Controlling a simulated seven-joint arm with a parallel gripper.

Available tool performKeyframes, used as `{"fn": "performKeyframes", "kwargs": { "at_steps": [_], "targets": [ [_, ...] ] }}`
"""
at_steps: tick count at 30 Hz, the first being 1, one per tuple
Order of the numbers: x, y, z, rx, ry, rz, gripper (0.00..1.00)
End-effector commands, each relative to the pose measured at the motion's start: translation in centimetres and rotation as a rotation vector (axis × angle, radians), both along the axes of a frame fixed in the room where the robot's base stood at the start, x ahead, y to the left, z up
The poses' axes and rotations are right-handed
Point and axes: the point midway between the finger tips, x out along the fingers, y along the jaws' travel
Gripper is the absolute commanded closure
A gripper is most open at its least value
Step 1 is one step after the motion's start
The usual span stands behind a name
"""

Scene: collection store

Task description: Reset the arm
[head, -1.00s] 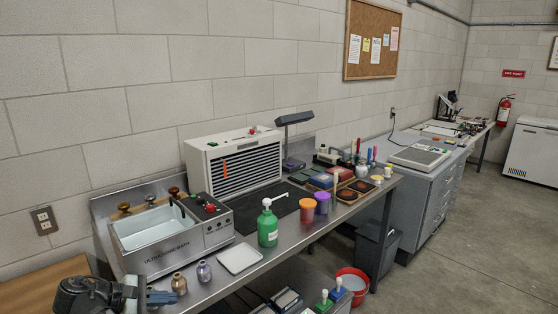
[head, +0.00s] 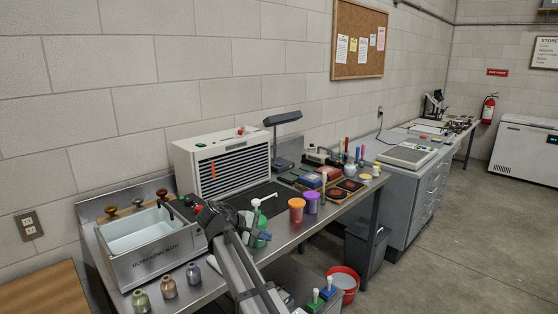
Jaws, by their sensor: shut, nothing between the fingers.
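My arm rises from the bottom middle of the head view across the front of the steel bench (head: 212,283). My gripper (head: 262,237) is small and partly masked by the arm, in front of the green pump bottle (head: 259,222) in the picture. I cannot tell whether it touches the bottle. It is shut and holds nothing that I can see. The arm hides part of the bottle and the bench top around it.
An ultrasonic bath (head: 150,245) stands left, with several small bottles (head: 168,287) before it. A white slatted unit (head: 222,165) stands behind. An orange cup (head: 296,210) and purple cup (head: 311,202) stand right of the pump bottle. A red bucket (head: 345,284) is on the floor.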

Motion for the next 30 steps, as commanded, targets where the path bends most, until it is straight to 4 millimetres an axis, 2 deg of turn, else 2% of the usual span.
{"fn": "performKeyframes", "kwargs": {
  "at_steps": [1, 4, 6, 13, 20, 30],
  "targets": [
    [0.6, -1.4, -0.2, 0.013, -0.008, -0.018, 1.0],
    [1.4, -3.9, -1.7, 0.041, -0.016, -0.048, 1.0],
    [1.5, -5.4, -3.9, 0.064, -0.008, -0.07, 1.0],
    [0.1, -8.1, -11.6, 0.122, 0.049, -0.122, 1.0],
    [-2.9, -11.1, -20.2, 0.187, 0.121, -0.197, 1.0],
    [-9.5, -15.4, -32.1, 0.291, 0.229, -0.341, 1.0]
  ]
}}
